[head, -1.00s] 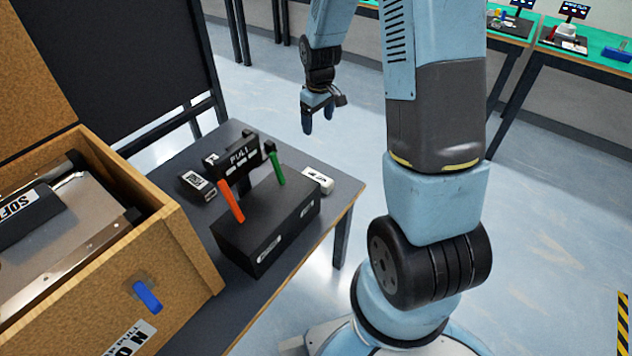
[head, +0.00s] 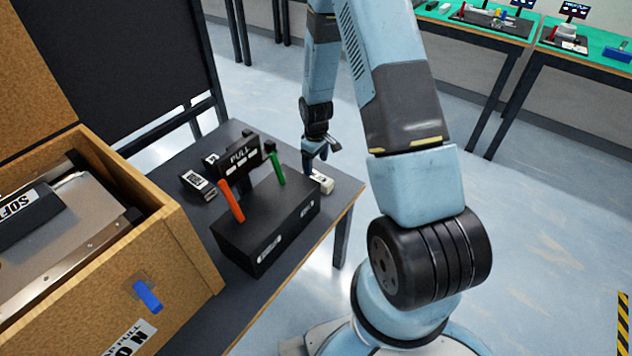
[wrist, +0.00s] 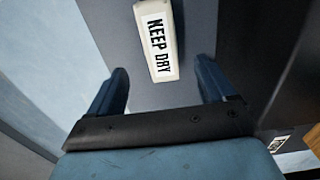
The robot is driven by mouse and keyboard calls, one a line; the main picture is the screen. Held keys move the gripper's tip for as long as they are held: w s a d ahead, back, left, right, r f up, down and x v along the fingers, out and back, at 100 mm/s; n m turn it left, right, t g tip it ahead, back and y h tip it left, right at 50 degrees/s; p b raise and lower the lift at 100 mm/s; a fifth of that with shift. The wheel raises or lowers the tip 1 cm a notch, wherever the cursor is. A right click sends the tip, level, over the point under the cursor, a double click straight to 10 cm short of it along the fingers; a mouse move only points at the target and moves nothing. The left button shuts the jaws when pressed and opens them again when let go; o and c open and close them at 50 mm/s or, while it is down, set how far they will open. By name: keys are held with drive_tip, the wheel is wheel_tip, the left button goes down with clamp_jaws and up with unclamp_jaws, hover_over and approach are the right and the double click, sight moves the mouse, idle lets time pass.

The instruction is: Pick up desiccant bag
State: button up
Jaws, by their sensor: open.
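The desiccant bag (wrist: 160,38) is a small white block with a black "KEEP DRY" label. In the wrist view it lies on the dark table, ahead of and between my fingers. In the head view the white bag (head: 321,184) sits near the table's right edge, partly hidden by my gripper. My gripper (head: 313,166) is open and empty, above the bag. In the wrist view my two blue fingers (wrist: 162,88) stand wide apart, with the bag's near end close to the gap between them.
A large tan crate (head: 165,265) fills the left. Floor beyond the table edge is clear.

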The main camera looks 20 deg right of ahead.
sight(317, 176)
drive_tip(key=shift+s+d+f, duration=0.1)
drive_tip(key=shift+s+f, duration=0.1)
drive_tip(key=shift+f, duration=1.6)
drive_tip(key=shift+s+d+f, duration=0.1)
drive_tip(key=shift+s+f, duration=0.05)
drive_tip(key=shift+f, duration=1.65)
drive_tip(key=shift+c, duration=0.2)
drive_tip(key=c, duration=1)
